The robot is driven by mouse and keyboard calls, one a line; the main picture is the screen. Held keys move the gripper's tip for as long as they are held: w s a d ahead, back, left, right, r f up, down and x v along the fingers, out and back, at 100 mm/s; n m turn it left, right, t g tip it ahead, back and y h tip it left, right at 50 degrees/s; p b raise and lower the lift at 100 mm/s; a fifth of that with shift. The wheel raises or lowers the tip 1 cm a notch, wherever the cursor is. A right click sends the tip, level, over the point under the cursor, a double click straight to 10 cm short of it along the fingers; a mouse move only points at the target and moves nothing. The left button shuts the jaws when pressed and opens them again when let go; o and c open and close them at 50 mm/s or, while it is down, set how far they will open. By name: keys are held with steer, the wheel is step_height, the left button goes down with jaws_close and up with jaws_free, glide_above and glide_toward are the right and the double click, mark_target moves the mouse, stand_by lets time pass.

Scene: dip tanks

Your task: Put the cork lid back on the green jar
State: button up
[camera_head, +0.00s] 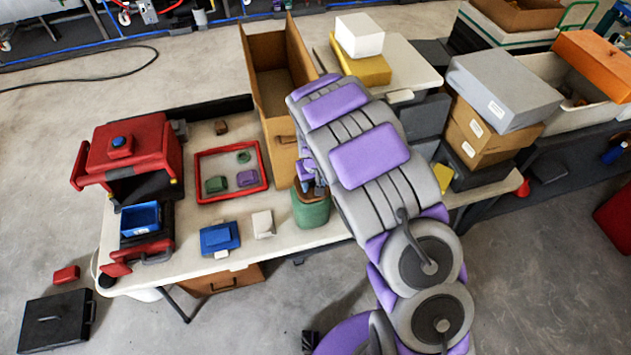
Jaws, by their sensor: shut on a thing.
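The green jar (312,211) stands upright on the table, close to the front edge and right of the small white box. The brown cork lid (303,192) shows at the jar's mouth. My gripper (315,187) is directly above the jar, shut on the cork lid. My arm covers the right side of the lid and part of the jar's top. I cannot tell whether the lid sits flush on the rim or is slightly above it.
A tall open cardboard box (283,140) stands just behind the jar. A red-rimmed tray (231,197) with small blocks, a blue box (219,238) and a white box (263,224) lie to the left. A red machine (133,150) stands at the table's left end.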

steer(key=shift+a, duration=0.1)
stand_by(0.5)
steer(key=shift+a+f, duration=0.1)
steer(key=shift+a, duration=0.6)
steer(key=shift+d, duration=0.3)
steer(key=shift+a, duration=0.1)
steer(key=shift+d+f, duration=0.1)
steer(key=shift+d, duration=0.2)
stand_by(0.7)
steer(key=o, duration=1.5)
